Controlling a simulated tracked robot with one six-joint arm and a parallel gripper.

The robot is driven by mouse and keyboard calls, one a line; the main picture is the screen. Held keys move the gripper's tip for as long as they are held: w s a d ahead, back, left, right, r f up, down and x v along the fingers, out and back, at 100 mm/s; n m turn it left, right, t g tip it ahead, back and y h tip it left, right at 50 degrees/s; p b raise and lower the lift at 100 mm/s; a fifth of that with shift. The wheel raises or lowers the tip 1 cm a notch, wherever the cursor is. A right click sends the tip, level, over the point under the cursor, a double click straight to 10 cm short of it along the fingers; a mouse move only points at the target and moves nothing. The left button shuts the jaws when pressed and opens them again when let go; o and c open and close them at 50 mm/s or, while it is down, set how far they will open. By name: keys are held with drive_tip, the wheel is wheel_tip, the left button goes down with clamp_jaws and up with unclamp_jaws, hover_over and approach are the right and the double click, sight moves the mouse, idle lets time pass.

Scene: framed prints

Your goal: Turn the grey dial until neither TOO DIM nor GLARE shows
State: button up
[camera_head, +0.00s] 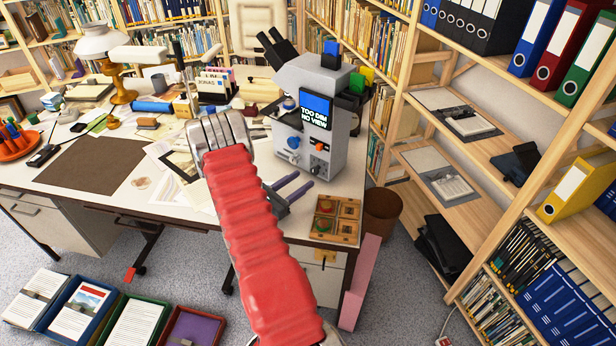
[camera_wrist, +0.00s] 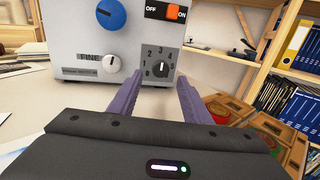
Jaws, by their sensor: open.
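The grey dial (camera_wrist: 161,67) sits on a dark numbered plate low on the front of a grey microscope (camera_head: 331,84). Its pale pointer stands roughly upright, near the 3; the exact setting is hard to read. In the head view the dial (camera_head: 315,168) is small, just beyond my fingertips. The microscope's screen (camera_head: 316,102) reads TOO DIM and NO VIEW. My gripper (camera_head: 304,180) is open and empty. In the wrist view its two purple fingers (camera_wrist: 160,82) point at the dial, one towards each side; whether they touch it I cannot tell.
A blue knob (camera_wrist: 111,14), a white FINE knob (camera_wrist: 113,64) and an orange ON/OFF switch (camera_wrist: 166,11) are close to the dial. A wooden tray (camera_head: 335,219) lies right of my fingers. A brown bin (camera_head: 382,212) and shelves stand at the right.

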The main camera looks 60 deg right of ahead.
sight(313, 173)
drive_tip(key=shift+x, duration=2.2)
drive_tip(key=shift+c, duration=0.6)
drive_tip(key=c, duration=0.9)
